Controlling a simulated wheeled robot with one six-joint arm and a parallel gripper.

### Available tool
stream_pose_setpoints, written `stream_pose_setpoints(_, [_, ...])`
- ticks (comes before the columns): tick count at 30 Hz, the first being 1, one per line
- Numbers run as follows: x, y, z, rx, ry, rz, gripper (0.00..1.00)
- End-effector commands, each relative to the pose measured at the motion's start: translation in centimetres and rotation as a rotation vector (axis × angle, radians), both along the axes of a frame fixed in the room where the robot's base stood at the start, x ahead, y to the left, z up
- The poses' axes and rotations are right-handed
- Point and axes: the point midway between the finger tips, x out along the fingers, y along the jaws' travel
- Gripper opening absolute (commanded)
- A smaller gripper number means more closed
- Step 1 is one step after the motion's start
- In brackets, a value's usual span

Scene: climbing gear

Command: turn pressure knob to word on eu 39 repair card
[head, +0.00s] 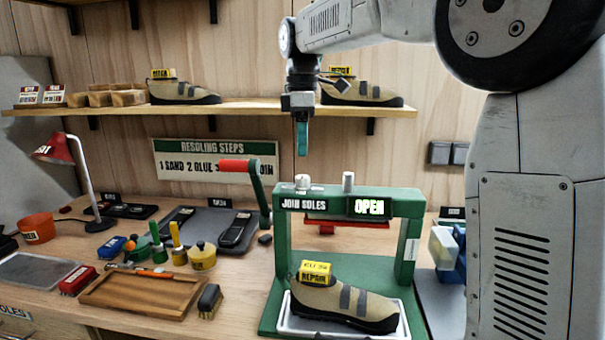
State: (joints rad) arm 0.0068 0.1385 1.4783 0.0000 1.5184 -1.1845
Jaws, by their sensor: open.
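A green press (410,230) labelled "JOIN SOLES" stands on the bench, its display (369,207) reading "OPEN". Two small pale knobs stand on its top beam, a left one (302,183) and a right one (348,181); I cannot tell which is the pressure knob, and their settings are too small to read. A beige shoe (345,300) lies on the press tray, carrying a yellow card (314,272) that reads "REPAIR" with a blurred line above. My gripper (302,150) points down, empty, above the left knob and apart from it. Its fingers look edge-on.
A green crank with a red handle (234,164) rises left of the press. A shelf (250,110) with more shoes runs behind my gripper. A wooden tray (140,295), brush (209,300), glue pots and a red lamp (60,150) occupy the left bench.

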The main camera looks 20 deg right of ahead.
Motion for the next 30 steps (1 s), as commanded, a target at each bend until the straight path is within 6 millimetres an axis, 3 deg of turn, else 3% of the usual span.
stream_pose_setpoints(5, [-0.1, 0.0, -1.2, 0.000, 0.009, 0.048, 0.54])
stream_pose_setpoints(18, [-0.1, 0.0, -7.4, 0.000, 0.009, 0.045, 0.54])
stream_pose_setpoints(29, [-0.1, 0.0, -8.0, 0.000, 0.006, 0.044, 0.54])
stream_pose_setpoints(30, [-0.1, 0.0, -8.0, 0.000, 0.006, 0.044, 0.43])
